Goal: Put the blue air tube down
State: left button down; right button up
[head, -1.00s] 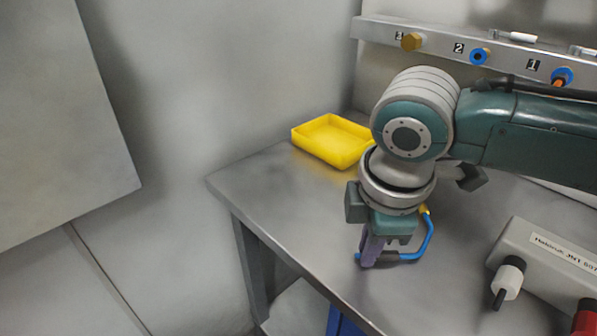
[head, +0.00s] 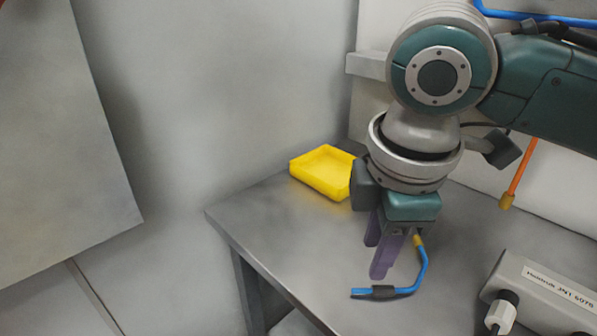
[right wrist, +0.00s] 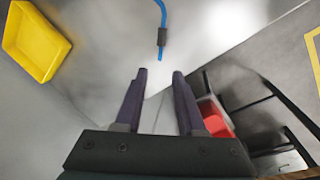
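The blue air tube (head: 424,268) lies bent on the steel table (head: 270,235), with a black sleeve near its left end and a brass-coloured fitting at its other end. It also shows in the right wrist view (right wrist: 162,14), just beyond the fingertips. My right gripper (head: 377,260) has purple fingers pointing down over the table, close to the tube's sleeved end. In the right wrist view the fingers (right wrist: 160,73) are spread with nothing between them. Part of the tube near the brass fitting is close behind the gripper. My left gripper is not in view.
A yellow tray (head: 309,182) stands at the table's back left. An orange tube (head: 519,172) hangs behind my arm. The table's left part is clear. A red object (right wrist: 215,118) shows below the table edge.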

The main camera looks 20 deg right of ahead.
jog(key=s+a+m+t+y, duration=0.1)
jog(key=s+a+m+y, duration=0.25)
jog(key=s+a, duration=0.4)
jog(key=s+d+f+m+h, duration=0.1)
jog(key=s+d+m+h, duration=0.1)
jog(key=s+d+m, duration=0.4)
jog(key=s+m, duration=0.2)
jog(key=shift+s+d+f+t, duration=0.25)
jog(key=shift+s+t, duration=0.05)
jog(key=shift+s, duration=0.05)
jog(key=shift+h, duration=0.25)
